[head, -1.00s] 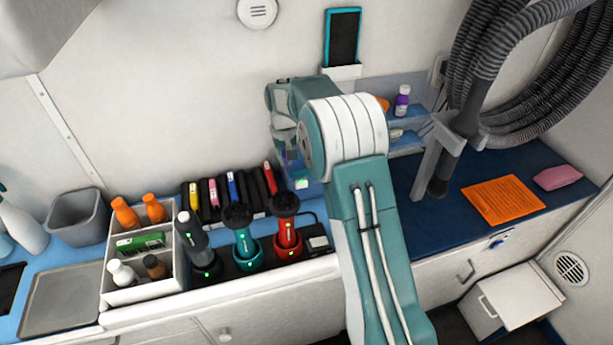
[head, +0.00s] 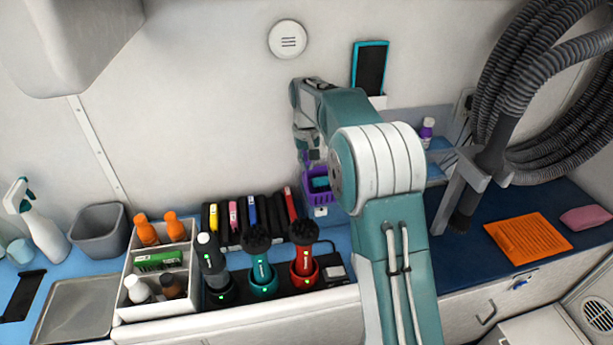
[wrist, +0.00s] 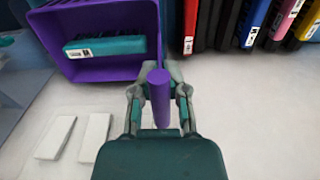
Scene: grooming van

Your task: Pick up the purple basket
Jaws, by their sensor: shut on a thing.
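The purple basket (head: 317,188) hangs in front of the back wall, partly hidden behind my arm in the head view. In the wrist view the basket (wrist: 100,68) fills the upper left, with a teal item (wrist: 104,48) bearing a white label inside it. My gripper (wrist: 160,90) is shut on a purple handle-like bar of the basket. In the head view my gripper (head: 310,160) is small and close above the basket, its fingers hard to make out.
Several coloured clippers (head: 250,212) stand in a black rack beside the basket. Dryers (head: 262,270) and a white caddy (head: 158,262) stand in front. A clear shelf (head: 440,160) with a purple bottle (head: 427,130) is to the right. A grey hose (head: 520,110) hangs at right.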

